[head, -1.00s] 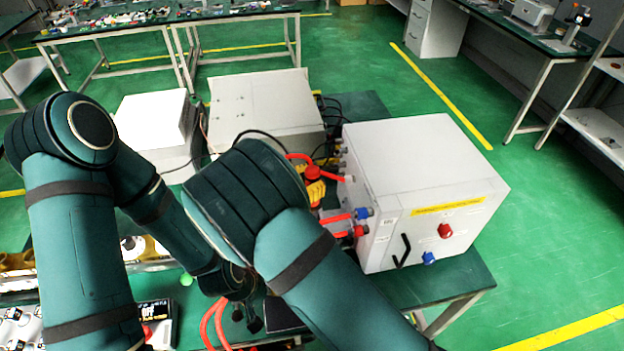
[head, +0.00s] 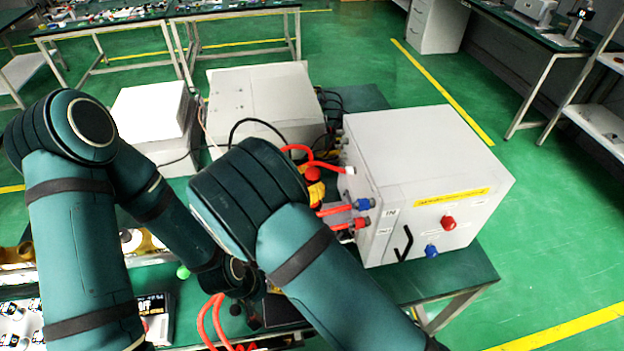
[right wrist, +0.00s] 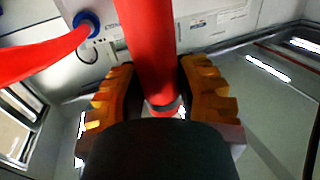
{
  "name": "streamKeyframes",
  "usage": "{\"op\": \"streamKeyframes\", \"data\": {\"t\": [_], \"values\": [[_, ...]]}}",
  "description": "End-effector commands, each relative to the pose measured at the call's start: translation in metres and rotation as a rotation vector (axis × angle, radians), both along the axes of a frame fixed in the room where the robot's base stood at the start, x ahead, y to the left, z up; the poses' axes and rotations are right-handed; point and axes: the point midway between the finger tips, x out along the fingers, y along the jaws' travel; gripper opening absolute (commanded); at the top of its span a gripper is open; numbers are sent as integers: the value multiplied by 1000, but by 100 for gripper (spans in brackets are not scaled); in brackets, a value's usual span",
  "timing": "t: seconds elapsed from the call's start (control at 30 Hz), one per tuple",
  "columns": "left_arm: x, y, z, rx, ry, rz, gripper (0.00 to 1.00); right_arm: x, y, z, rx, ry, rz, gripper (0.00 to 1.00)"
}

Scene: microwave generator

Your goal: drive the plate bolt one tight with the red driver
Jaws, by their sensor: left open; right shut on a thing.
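In the right wrist view my right gripper (right wrist: 158,100) has its ridged orange fingers on both sides of a red cylinder, the red driver (right wrist: 150,45), and is shut on it. In the head view the gripper's yellow fingers (head: 316,192) show beside the left face of the large white box, with a red top (head: 312,173) above them. My left gripper (head: 245,314) is low in the head view, dark, small and partly hidden by my right arm; it is open, with nothing seen in it. Plate bolt one cannot be made out, and the driver's tip is hidden.
The large white box (head: 425,150) has red and blue knobs and a black handle in front. Red cables (head: 337,210) and a blue connector (head: 363,204) crowd its left side. Two more white units (head: 262,90) stand behind. A small display (head: 155,308) is at lower left.

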Motion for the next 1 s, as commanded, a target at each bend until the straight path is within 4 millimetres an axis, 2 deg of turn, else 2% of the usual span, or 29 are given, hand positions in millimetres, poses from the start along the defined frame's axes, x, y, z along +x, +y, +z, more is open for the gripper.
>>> {"op": "streamKeyframes", "data": {"t": [0.47,1.0], "values": [[0,0,-15,0,0,0,68,0,0,-21,-1,-1,0,0],[0,0,-15,0,0,0,68,0,0,-21,0,-1,-1,0]]}}
